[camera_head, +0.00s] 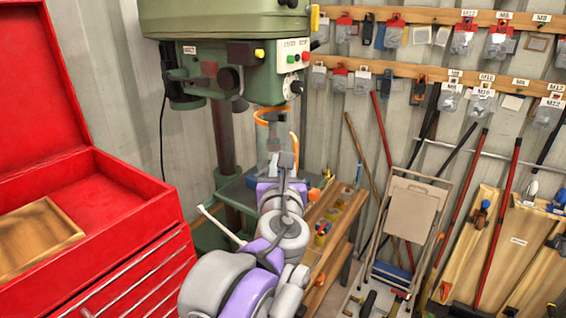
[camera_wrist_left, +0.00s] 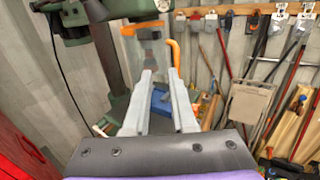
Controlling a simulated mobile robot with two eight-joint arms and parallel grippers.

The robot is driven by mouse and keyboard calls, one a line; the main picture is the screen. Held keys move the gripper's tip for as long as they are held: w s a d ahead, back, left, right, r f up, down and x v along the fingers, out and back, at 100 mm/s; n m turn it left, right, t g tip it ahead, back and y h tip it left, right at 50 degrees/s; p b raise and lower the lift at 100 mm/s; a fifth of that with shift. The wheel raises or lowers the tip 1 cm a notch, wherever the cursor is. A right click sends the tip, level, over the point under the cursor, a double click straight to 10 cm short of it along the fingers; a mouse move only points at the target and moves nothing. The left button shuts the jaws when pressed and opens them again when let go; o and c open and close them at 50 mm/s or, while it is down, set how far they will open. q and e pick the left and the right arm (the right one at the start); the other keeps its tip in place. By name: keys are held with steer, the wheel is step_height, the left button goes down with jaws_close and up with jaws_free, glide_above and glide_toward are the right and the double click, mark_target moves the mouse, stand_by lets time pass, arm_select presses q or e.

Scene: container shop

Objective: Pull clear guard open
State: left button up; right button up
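The clear guard (camera_head: 268,135) hangs under the green drill press head (camera_head: 225,50), with an orange band around its top and a curved orange handle (camera_head: 295,146) at its right side. In the left wrist view the clear guard (camera_wrist_left: 150,54) and orange handle (camera_wrist_left: 174,50) are straight ahead, beyond the fingertips. My left gripper (camera_head: 283,165) is in front of the guard. In the wrist view the left gripper (camera_wrist_left: 159,76) has its two fingers apart with nothing between them; contact with the handle cannot be told. My right gripper is not in view.
A red tool chest (camera_head: 120,215) with its lid up stands at left. A wooden shelf (camera_head: 335,230) with small items is right of my arm. A folded stepladder (camera_head: 410,210) and long-handled tools lean on the wall behind.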

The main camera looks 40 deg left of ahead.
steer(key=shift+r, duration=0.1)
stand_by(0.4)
arm_select(q)
steer(key=b+v, duration=0.1)
steer(key=v, duration=0.9)
steer(key=shift+s+d, duration=0.25)
steer(key=shift+s, duration=0.05)
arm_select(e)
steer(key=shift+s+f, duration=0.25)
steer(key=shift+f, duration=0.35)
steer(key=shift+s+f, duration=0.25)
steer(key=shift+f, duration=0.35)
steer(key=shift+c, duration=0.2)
